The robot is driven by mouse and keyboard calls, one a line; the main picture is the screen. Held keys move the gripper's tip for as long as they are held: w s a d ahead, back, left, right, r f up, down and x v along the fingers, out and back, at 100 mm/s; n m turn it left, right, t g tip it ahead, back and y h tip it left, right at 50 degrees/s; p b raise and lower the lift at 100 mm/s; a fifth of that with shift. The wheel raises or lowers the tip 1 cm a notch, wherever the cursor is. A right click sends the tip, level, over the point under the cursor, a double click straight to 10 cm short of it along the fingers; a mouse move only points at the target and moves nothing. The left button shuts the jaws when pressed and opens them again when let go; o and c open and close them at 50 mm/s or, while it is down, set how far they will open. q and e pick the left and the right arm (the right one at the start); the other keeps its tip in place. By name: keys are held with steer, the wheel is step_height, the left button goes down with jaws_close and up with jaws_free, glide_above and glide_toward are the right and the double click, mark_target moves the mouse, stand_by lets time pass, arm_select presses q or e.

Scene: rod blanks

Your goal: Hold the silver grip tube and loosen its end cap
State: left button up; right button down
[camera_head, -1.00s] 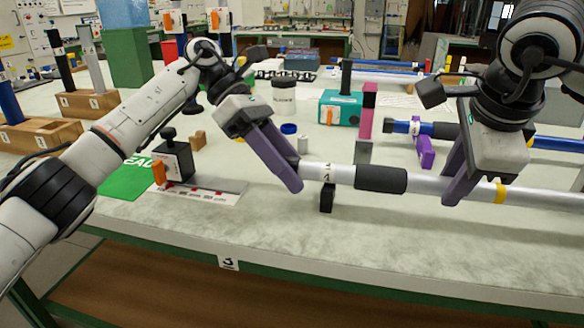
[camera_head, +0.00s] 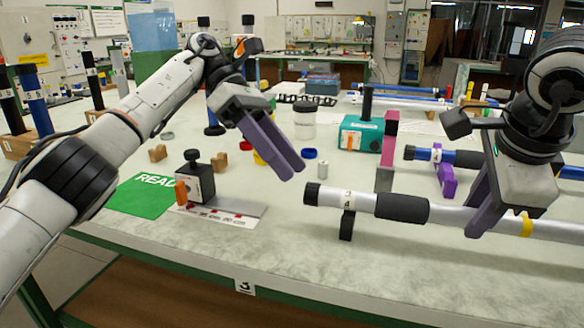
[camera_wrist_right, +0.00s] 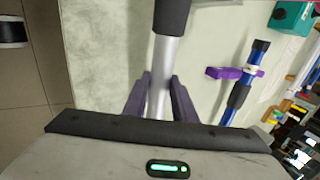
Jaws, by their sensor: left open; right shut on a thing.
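The silver grip tube (camera_head: 455,219) lies across the right of the head view, with a black grip sleeve (camera_head: 402,207) and a yellow band near my right gripper. Its black end cap (camera_head: 312,194) sits at the tube's left end. My right gripper (camera_head: 484,222) is shut on the tube to the right of the sleeve; the right wrist view shows its purple fingers (camera_wrist_right: 161,100) on either side of the silver tube (camera_wrist_right: 165,62). My left gripper (camera_head: 290,172) is open and empty, above and left of the end cap, apart from it.
A small black support (camera_head: 346,225) stands under the tube. A black block with an orange lever (camera_head: 194,178) and a green mat (camera_head: 140,196) lie to the left. A blue tube (camera_head: 448,157) on a purple holder lies behind. The front table area is clear.

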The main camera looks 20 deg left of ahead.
steer(key=shift+f+b, duration=0.45)
steer(key=shift+f, duration=0.15)
stand_by(0.3)
steer(key=c, duration=1.4)
jaws_free()
steer(key=shift+r, duration=0.15)
